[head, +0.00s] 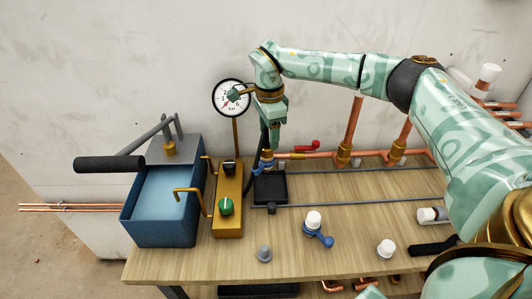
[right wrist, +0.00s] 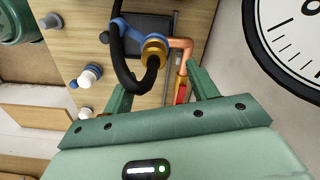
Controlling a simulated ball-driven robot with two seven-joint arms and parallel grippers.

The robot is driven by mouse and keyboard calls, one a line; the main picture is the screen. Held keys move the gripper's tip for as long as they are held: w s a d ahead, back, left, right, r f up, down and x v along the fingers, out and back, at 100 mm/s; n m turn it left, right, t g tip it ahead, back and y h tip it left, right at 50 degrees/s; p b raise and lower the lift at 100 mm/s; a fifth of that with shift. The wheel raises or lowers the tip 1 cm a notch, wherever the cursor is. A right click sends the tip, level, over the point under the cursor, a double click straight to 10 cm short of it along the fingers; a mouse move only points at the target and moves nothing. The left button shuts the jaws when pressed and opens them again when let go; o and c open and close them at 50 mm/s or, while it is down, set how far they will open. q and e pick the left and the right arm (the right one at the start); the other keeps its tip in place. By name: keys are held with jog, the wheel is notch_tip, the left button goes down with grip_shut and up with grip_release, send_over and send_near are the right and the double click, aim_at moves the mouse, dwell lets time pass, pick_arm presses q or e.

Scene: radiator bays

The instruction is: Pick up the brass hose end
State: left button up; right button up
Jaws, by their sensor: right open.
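The brass hose end (right wrist: 153,48) shows in the right wrist view as a gold collar on a curved black hose (right wrist: 126,72), close to a blue valve handle (right wrist: 122,27) and a copper pipe elbow. My right gripper (head: 273,148) is open over the back of the bench, pointing down. In the right wrist view its two fingers (right wrist: 158,80) stand apart on either side of the hose, with the collar just beyond the tips. I cannot tell whether they touch it. In the head view the gripper largely hides the hose end. My left gripper is not in view.
A pressure gauge (head: 232,97) stands close left of my right gripper. A blue water tank (head: 150,216) with a black-handled lever and a brass block (head: 229,212) with a green knob are left. Copper pipes (head: 352,130) line the wall. White-capped fittings (head: 313,219) stand on the bench.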

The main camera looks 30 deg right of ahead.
aim_at(267, 146)
jog(key=f, duration=0.1)
jog(key=f+b, duration=0.1)
jog(key=f, duration=0.1)
jog(key=a+f, duration=0.1)
jog(key=f, duration=0.1)
jog(key=shift+s+f+b, duration=0.15)
jog(key=shift+s+b, duration=0.05)
jog(key=shift+b, duration=0.1)
jog(key=c, duration=0.9)
jog(key=shift+o, duration=0.2)
jog(key=shift+r, duration=0.2)
